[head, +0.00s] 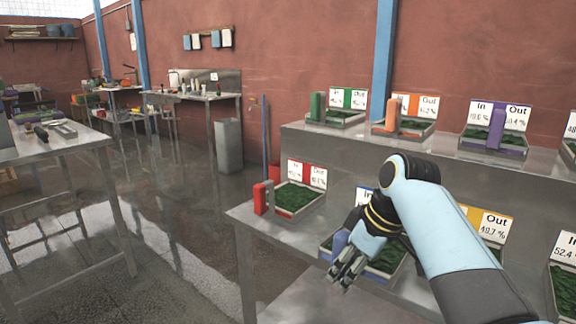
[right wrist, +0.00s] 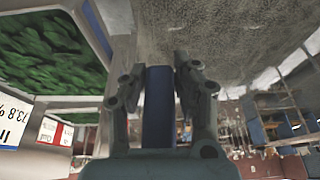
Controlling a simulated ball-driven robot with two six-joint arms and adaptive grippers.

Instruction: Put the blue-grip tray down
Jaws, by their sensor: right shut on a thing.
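The blue-grip tray (head: 386,278) holds green leafy material and is at the front of the lower metal table, partly hidden behind my right arm. Its blue upright grip (head: 340,241) shows beside my right gripper (head: 346,272). In the right wrist view the blue grip (right wrist: 157,112) stands between the two fingers, which are shut on it. The tray's green contents (right wrist: 50,52) fill the upper left there. The tray looks level; I cannot tell whether its underside touches the table. My left gripper is not in view.
A red-grip tray (head: 318,207) stands to the left on the lower table (head: 250,213). A yellow-labelled tray (head: 488,226) and another tray (head: 565,285) are to the right. Green, orange and purple-grip trays (head: 492,146) stand on the raised shelf behind. Bare metal shows in front.

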